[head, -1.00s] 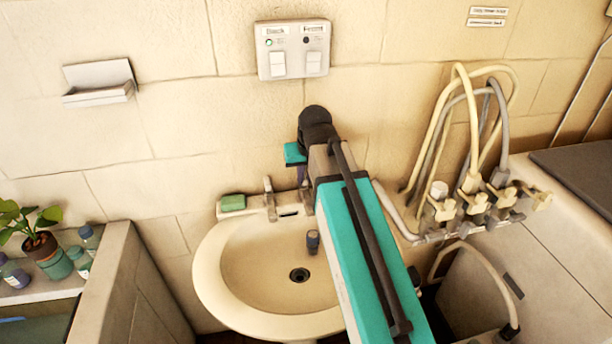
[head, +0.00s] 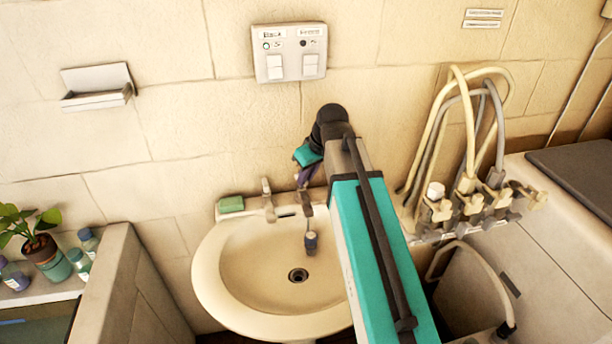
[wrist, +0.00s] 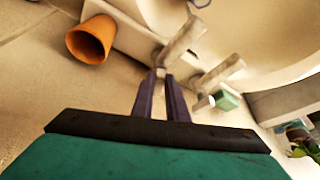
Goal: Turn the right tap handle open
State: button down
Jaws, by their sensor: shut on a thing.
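The right tap (head: 307,207) stands on the back rim of the cream washbasin (head: 215,300). It also shows in the wrist view (wrist: 184,40). My gripper (head: 303,184) is above it; in the wrist view my purple fingers (wrist: 162,78) are close together, shut at the near end of the right tap's handle. Exactly how much of the handle lies between them is hidden. The left tap (head: 267,201) stands beside it, apart from my fingers, and shows in the wrist view (wrist: 222,72).
Green soap (head: 231,203) lies left of the left tap. A small dark object (head: 311,243) is in the basin near the drain (head: 298,275). An orange cup (wrist: 91,39) is near my gripper. Pipes and valves (head: 470,205) are on the right. A switch box (head: 290,53) is above.

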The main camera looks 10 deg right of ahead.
jog(key=n, duration=0.1)
jog(key=n+y, duration=0.1)
jog(key=n, duration=0.1)
jog(key=shift+w+d+n+g, duration=0.35)
jog(key=shift+n+g, duration=0.05)
jog(key=shift+w+d+n+g+y, duration=0.15)
jog(key=shift+n+g+y, duration=0.3)
jog(key=shift+n, duration=0.95)
jog(key=c, duration=1.7)
grip_release()
jog(key=shift+c, duration=0.2)
jog(key=shift+r, duration=0.1)
jog(key=b+v, duration=0.3)
jog(key=v, duration=1)
jog(key=shift+r, duration=0.3)
jog(key=shift+d, duration=0.1)
